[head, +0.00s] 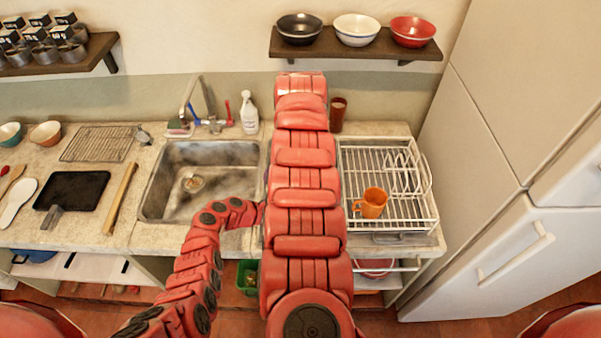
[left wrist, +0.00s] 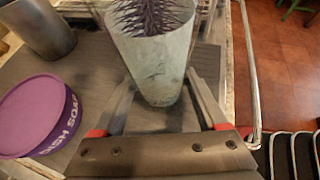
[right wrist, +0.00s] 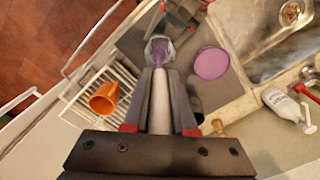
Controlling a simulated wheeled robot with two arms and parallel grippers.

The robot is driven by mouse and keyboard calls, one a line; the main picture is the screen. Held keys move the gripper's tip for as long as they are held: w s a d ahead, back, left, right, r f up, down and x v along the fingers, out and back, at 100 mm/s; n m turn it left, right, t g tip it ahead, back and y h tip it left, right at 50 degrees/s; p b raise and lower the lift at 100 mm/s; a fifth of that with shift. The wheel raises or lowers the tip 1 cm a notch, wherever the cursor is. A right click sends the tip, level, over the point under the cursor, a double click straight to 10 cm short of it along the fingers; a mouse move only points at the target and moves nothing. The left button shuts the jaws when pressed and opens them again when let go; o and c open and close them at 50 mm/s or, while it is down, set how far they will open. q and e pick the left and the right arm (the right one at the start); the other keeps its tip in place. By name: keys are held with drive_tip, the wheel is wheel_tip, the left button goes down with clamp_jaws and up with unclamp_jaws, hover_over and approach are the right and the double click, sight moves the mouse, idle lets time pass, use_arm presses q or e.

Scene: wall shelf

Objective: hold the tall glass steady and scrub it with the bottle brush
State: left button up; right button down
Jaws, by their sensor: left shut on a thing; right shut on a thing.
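The tall glass (left wrist: 158,68), pale and cloudy, stands between the fingers of my left gripper (left wrist: 163,88), which is shut on it. The glass also shows in the right wrist view (right wrist: 155,50), seen from above. The bottle brush has dark purple bristles (left wrist: 150,17) that sit inside the glass. Its pale handle (right wrist: 160,108) is held by my right gripper (right wrist: 159,78), which is shut on it above the glass. In the head view my right arm hides the glass, the brush and both grippers.
A purple dish soap tub (left wrist: 38,115) and a dark metal cup (left wrist: 40,28) stand close to the glass. A dish rack (head: 385,160) with an orange mug (head: 371,203) is to the right, the sink (head: 190,205) to the left. A spray bottle (head: 249,113) stands behind.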

drive_tip(key=shift+r, duration=4.5)
use_arm(q)
drive_tip(key=o, duration=0.9)
drive_tip(key=shift+a, duration=0.1)
drive_tip(key=v, duration=1.1)
drive_tip(key=shift+a+r, duration=0.1)
drive_tip(key=shift+a, duration=0.15)
drive_tip(key=shift+s+a, duration=0.1)
drive_tip(key=shift+s, duration=0.05)
